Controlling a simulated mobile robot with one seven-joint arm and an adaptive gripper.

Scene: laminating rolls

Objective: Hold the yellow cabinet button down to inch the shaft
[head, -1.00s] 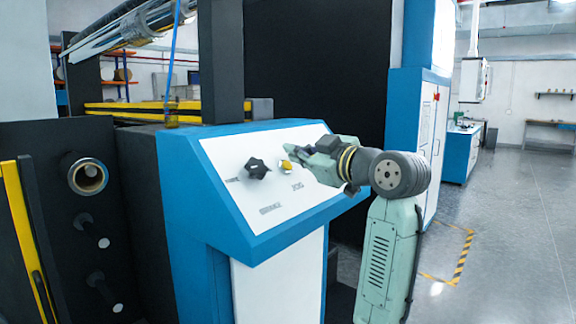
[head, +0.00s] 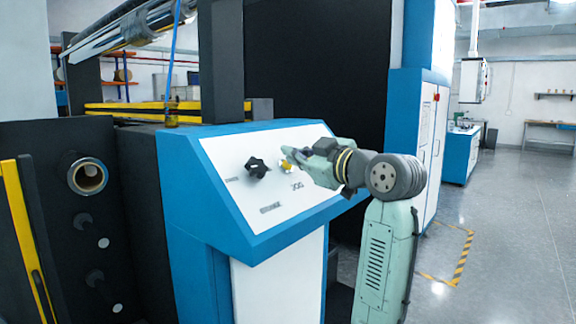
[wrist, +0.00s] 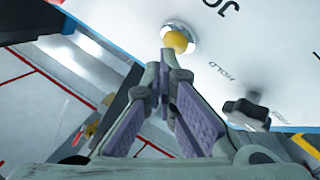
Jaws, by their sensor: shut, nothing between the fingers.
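The yellow button (head: 285,164) sits in a pale ring on the white sloped panel of the blue cabinet (head: 240,205), above the letters JOG. In the wrist view the yellow button (wrist: 177,41) lies just beyond my fingertips. My gripper (head: 288,154) is at the button from the right, and its fingers partly cover it in the head view. In the wrist view my gripper (wrist: 167,60) has its fingertips together with nothing held. The tips overlap the button's lower edge in that view; I cannot tell whether they touch it or whether it is pressed.
A black knob (head: 257,168) stands on the panel left of the button; it also shows in the wrist view (wrist: 247,110). A dark machine frame with a roll end (head: 88,176) is at left. Open floor (head: 510,230) lies at right.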

